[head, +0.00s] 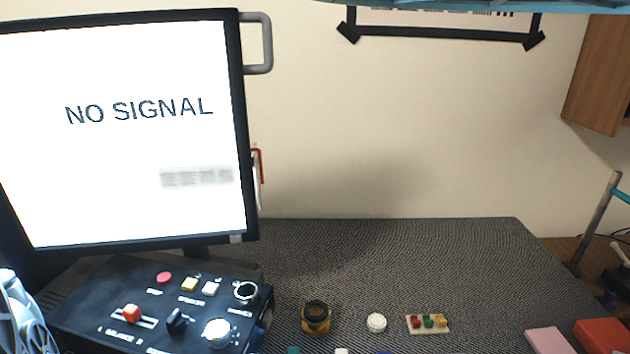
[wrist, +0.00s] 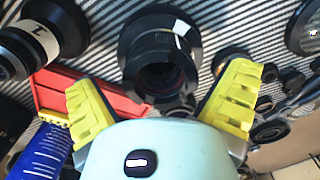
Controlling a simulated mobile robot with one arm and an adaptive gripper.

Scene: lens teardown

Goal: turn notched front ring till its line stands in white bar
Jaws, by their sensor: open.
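A black lens (wrist: 158,50) lies in the upper middle of the wrist view, on a striped surface, with its dark opening towards my gripper. A small white mark (wrist: 181,27) shows on its upper right; I cannot tell whether it is the white bar. No notches or ring line can be made out. My gripper (wrist: 158,78) is open, its two yellow fingers spread wide to the lower left and lower right of the lens. Nothing is held between them. In the head view neither this lens nor my gripper can be made out.
In the wrist view, a white-banded lens (wrist: 44,38), a red piece (wrist: 88,91) and a blue ribbed handle (wrist: 40,152) crowd the left. Dark cylindrical parts (wrist: 270,131) crowd the right. In the head view, a control box (head: 95,300) stands left; the dark mat's middle (head: 400,265) is clear.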

